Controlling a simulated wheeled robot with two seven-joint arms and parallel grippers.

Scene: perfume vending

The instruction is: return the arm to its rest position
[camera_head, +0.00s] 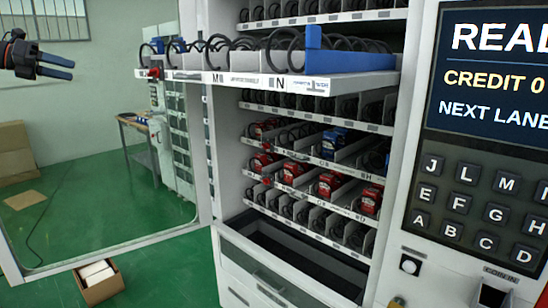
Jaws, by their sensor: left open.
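My left gripper (72,68) is at the upper left of the head view, black with two blue fingers pointing right. Its fingers are apart and nothing shows between them. It hangs in free space, well left of the vending machine (231,170). My right gripper does not show. An extended shelf tray (270,82) with black coils sticks out of the machine at upper middle, marked M and N. The gripper is apart from this tray.
The machine's glass door (100,246) stands open at left. Lower shelves hold red boxes (330,186) and a blue box (335,141). A keypad panel (470,200) is at right. An open carton (100,283) sits on the green floor. A small table (140,130) stands behind.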

